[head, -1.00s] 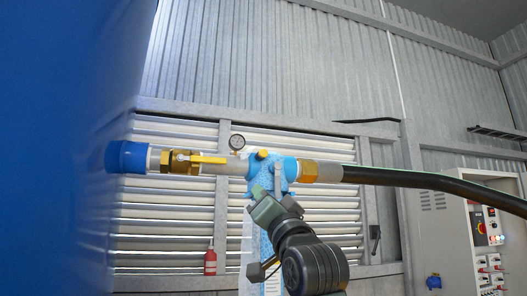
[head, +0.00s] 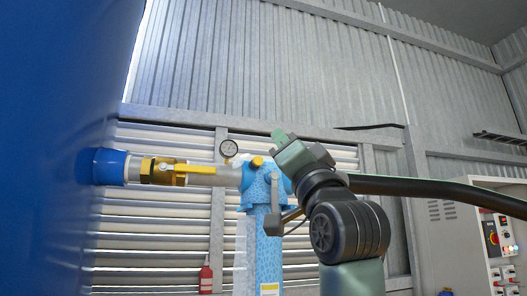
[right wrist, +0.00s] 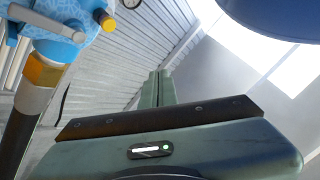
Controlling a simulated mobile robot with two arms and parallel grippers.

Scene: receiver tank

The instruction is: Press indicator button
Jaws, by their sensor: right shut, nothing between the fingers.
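A blue speckled filter housing (head: 262,200) hangs in the pipe line, with a small yellow round button (head: 257,161) on its upper part. I take this to be the indicator button. In the right wrist view the yellow button (right wrist: 104,19) is at the upper left on the blue housing (right wrist: 62,15). My right gripper (head: 279,138) is shut and empty, up and to the right of the button in the head view, and appears apart from it. In the right wrist view the shut fingers (right wrist: 158,78) point upward, to the right of the button. My left gripper is not in view.
A pressure gauge (head: 229,148) stands left of the button. A brass valve with a yellow handle (head: 180,169) leads to the blue tank (head: 60,90) at left. A black hose (head: 430,188) runs right, behind my arm. A control cabinet (head: 455,240) stands at far right.

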